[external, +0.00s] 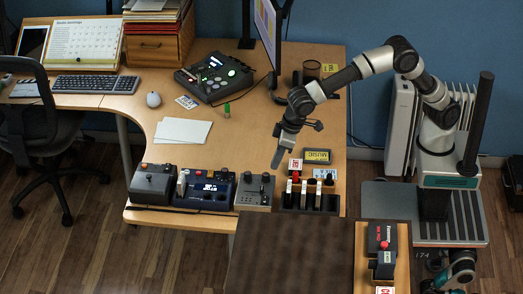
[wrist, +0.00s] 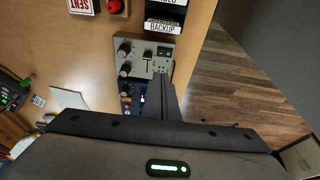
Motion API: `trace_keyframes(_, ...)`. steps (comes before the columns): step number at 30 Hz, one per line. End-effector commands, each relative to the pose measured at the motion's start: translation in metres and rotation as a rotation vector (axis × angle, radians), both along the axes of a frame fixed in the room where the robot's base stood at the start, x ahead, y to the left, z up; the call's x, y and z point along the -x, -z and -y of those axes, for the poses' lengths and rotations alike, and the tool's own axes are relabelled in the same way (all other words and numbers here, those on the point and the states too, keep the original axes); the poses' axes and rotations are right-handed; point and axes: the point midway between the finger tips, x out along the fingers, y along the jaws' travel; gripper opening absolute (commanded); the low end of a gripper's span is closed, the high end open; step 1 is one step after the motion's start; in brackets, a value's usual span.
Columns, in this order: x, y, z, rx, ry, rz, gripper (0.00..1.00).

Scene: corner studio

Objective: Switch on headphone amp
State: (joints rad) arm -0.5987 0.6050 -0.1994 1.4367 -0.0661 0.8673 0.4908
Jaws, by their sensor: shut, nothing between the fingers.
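A small grey box with dark knobs (external: 255,190) stands near the desk's front edge; it may be the headphone amp, but no readable label confirms this. In the wrist view the grey box (wrist: 145,58) shows knobs and a small switch-like part on its face. My gripper (external: 276,160) is shut and empty, pointing down above the desk, behind the box and apart from it in the external view. In the wrist view my gripper (wrist: 160,82) overlaps the box's lower right end and hides part of it. The switch's position is too small to tell.
A black slotted rack (external: 309,197) stands right. White papers (external: 182,131) lie behind. The desk between papers and rack is mostly clear.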

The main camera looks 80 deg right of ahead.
Motion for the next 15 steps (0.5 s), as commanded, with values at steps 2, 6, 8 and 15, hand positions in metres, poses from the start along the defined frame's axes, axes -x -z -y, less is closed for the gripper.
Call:
trace_keyframes(2, -0.002, 0.008, 0.001, 0.001, 0.000, -0.002, 0.00)
trace_keyframes(6, -0.008, 0.031, 0.002, 0.002, 0.002, -0.004, 0.00)
trace_keyframes(8, -0.011, 0.044, 0.003, 0.002, 0.002, -0.004, 0.00)
trace_keyframes(15, -0.026, 0.093, 0.005, 0.002, 0.001, -0.003, 0.00)
